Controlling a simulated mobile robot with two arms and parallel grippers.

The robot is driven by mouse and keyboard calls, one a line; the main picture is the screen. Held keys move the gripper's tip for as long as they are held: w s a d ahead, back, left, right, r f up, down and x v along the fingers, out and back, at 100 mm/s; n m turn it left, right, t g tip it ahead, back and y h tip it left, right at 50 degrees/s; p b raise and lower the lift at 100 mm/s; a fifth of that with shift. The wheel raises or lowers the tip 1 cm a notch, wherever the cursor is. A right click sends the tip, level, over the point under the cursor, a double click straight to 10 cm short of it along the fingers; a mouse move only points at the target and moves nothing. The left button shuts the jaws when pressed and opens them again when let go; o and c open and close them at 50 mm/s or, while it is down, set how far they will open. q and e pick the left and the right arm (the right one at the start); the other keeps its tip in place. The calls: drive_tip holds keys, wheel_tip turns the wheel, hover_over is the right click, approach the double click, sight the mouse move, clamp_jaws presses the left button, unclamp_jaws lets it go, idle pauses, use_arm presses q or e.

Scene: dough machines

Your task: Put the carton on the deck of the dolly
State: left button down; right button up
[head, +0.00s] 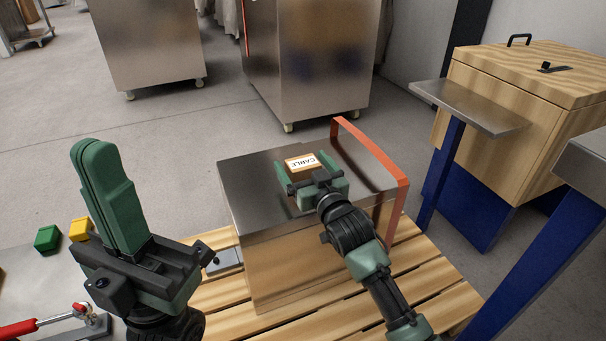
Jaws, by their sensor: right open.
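The carton (302,161) is a small brown box with a white label reading CABLE. It appears to rest on the steel top of a low block with an orange handle, which I take to be the dolly's deck (248,180). My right gripper (306,172) is open, with its green fingers either side of the carton's near part. Its body hides the carton's near lower side, so I cannot tell whether the fingers touch it. My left gripper (103,165) is raised at the left, its green fingers together, with nothing visible between them.
The orange handle (385,157) rises along the block's right side. A wooden pallet (425,270) lies below. Green (47,238) and yellow (79,230) blocks and a red-handled clamp (60,318) are at left. A wooden cabinet (500,120) and steel shelf (468,106) stand right.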

drive_tip(key=c, duration=1.8)
drive_tip(key=shift+r, duration=0.15)
